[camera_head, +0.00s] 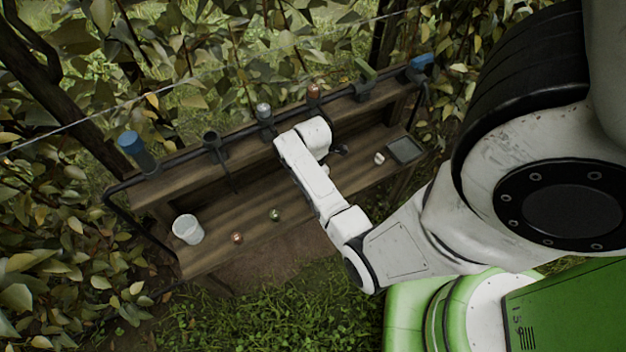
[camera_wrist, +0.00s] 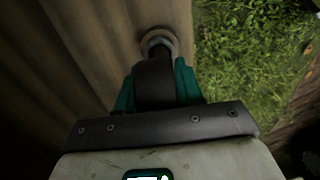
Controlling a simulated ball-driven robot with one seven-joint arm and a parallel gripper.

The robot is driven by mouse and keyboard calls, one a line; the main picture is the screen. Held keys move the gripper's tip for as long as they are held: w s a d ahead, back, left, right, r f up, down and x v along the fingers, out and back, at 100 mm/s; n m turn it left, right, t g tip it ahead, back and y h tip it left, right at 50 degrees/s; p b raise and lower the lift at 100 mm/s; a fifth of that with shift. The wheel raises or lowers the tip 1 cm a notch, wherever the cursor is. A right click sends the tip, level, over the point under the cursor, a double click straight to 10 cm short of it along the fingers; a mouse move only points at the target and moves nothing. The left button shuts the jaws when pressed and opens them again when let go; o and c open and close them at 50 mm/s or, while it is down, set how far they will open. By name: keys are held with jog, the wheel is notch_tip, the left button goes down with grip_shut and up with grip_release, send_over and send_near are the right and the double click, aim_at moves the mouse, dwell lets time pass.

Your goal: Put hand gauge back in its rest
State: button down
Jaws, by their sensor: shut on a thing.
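In the wrist view my gripper (camera_wrist: 157,78) has teal finger pads and is shut on a dark thing that I take to be the hand gauge (camera_wrist: 158,43). A round end with a metal ring and a pale pinkish rim shows just past the fingertips, over the wooden bench. The rest of the held thing is hidden.
The wooden bench (camera_head: 200,262) bears a white cup (camera_head: 187,229), a reddish ball (camera_head: 237,238), a green ball (camera_head: 275,214), a pale round thing (camera_head: 379,158) and a grey tray (camera_head: 405,149). Other rail holders carry a blue cylinder (camera_head: 133,146) and several tools. Foliage stands close behind.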

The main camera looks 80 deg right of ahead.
jog(key=shift+f, duration=0.45)
jog(key=c, duration=0.6)
grip_release()
jog(key=shift+c, duration=0.2)
notch_tip(320, 180, up, 11)
jog(key=shift+f+p, duration=0.1)
jog(key=shift+p, duration=0.95)
